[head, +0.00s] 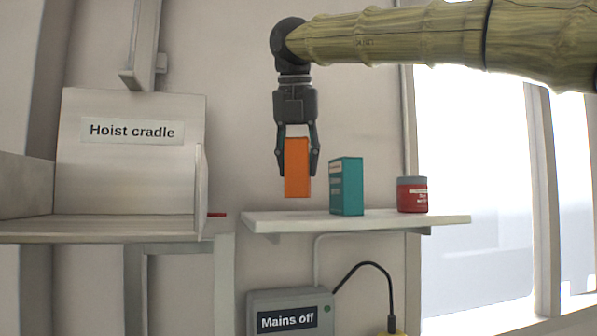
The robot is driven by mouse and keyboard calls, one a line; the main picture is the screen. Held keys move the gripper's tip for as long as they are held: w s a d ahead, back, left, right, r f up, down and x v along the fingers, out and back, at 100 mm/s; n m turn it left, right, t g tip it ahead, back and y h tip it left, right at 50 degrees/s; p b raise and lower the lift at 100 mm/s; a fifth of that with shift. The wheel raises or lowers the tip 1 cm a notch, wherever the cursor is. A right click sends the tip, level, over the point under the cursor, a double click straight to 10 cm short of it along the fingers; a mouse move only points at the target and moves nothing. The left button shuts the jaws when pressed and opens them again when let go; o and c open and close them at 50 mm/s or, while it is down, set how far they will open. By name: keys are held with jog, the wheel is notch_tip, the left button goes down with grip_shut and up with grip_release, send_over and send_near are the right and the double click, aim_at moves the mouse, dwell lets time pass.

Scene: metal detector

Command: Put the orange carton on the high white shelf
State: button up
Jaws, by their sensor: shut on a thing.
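An orange carton (297,168) hangs upright in my gripper (298,160). The gripper points down, and its fingers are shut on the carton's two sides near its upper part. The high white shelf (270,222) is on the wall right of centre. The carton's bottom shows a little above the shelf's surface line, over its left part. A gap of wall shows between carton and shelf. How far the carton is from the shelf in depth is hard to tell.
On the shelf stand a teal box (346,187), close right of the carton, and a red tin with a grey lid (412,195). The shelf's left end is bare. A "Hoist cradle" bay (130,190) is at left. A "Mains off" box (288,313) is below.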

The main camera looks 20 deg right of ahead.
aim_at(298, 177)
jog(key=shift+s+a+f+p, duration=0.15)
jog(key=shift+f+p, duration=0.15)
jog(key=shift+f, duration=0.25)
jog(key=shift+s+d+f+p, duration=0.1)
jog(key=shift+f+p, duration=0.15)
jog(key=shift+f, duration=0.3)
jog(key=shift+w+f, duration=0.15)
jog(key=shift+f, duration=0.35)
jog(key=shift+f, duration=0.15)
jog(key=o, duration=1.1)
jog(key=b+v, duration=0.3)
jog(key=v, duration=0.9)
